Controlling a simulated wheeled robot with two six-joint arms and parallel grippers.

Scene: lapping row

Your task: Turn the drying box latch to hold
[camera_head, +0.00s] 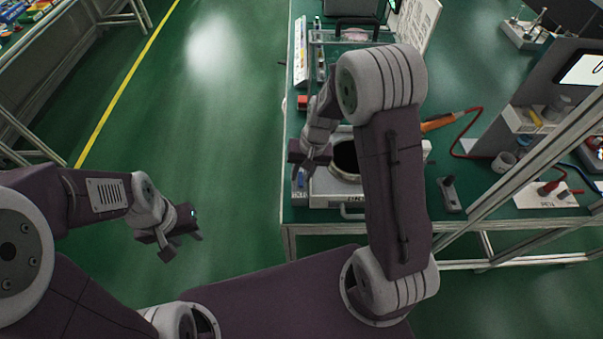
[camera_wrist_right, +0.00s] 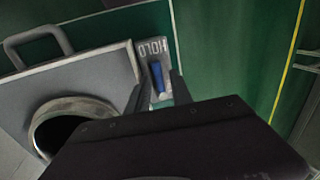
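The drying box (camera_head: 352,203) is a pale box with a round dark opening, on the front left corner of the green bench; my right arm partly covers it. Its blue latch (camera_wrist_right: 157,78) lies on a grey plate marked HOLD (camera_wrist_right: 152,47), which reads upside down in the right wrist view. My right gripper (camera_wrist_right: 163,82) is open with its fingers on either side of the latch; a gap shows on the right, and I cannot tell whether the left finger touches. In the head view the right gripper (camera_head: 308,166) is over the box's left side. My left gripper (camera_head: 182,246) is open and empty above the floor.
The bench (camera_head: 455,90) carries an orange-handled tool (camera_head: 440,122) with a red cable and a grey stand (camera_head: 449,194) right of the box. A metal handle (camera_wrist_right: 38,45) stands out from the box. Open green floor (camera_head: 215,125) lies left of the bench.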

